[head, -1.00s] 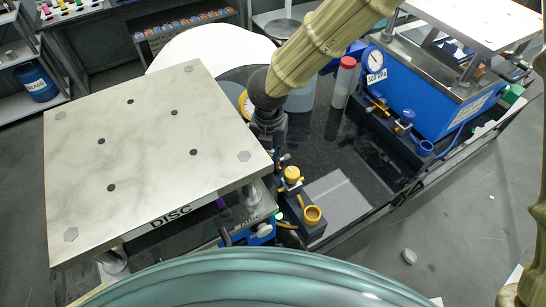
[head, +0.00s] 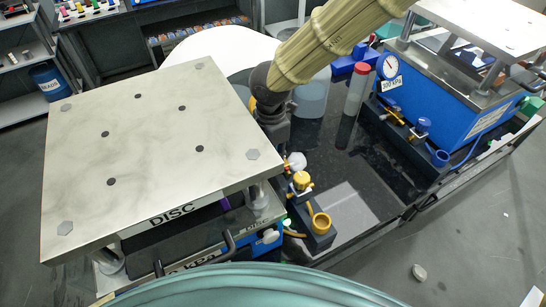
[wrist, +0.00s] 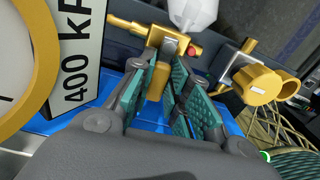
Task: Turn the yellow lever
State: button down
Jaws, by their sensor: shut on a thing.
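The yellow lever (wrist: 157,82) hangs down from a brass valve fitting (wrist: 150,36) in the wrist view. My gripper (wrist: 160,74) has its teal-padded fingers on either side of the lever and is shut on it. In the head view my gripper (head: 272,122) reaches down behind the right edge of the DISC press, and the lever and the fingertips are hidden there.
The DISC press's pale top plate (head: 150,150) fills the left. A yellow knob (head: 302,181) and yellow cup (head: 321,222) are close by. A white 400 gauge label (wrist: 80,60) is beside my fingers. A blue press (head: 450,95) and red-capped tube (head: 357,85) stand right.

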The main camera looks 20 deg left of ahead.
jog(key=shift+w+a+m, duration=0.1)
jog(key=shift+w+m, duration=0.05)
jog(key=shift+m, duration=0.25)
jog(key=c, duration=1.4)
grip_release()
jog(key=shift+o, duration=0.2)
jog(key=shift+r, duration=0.1)
notch_tip(320, 180, up, 12)
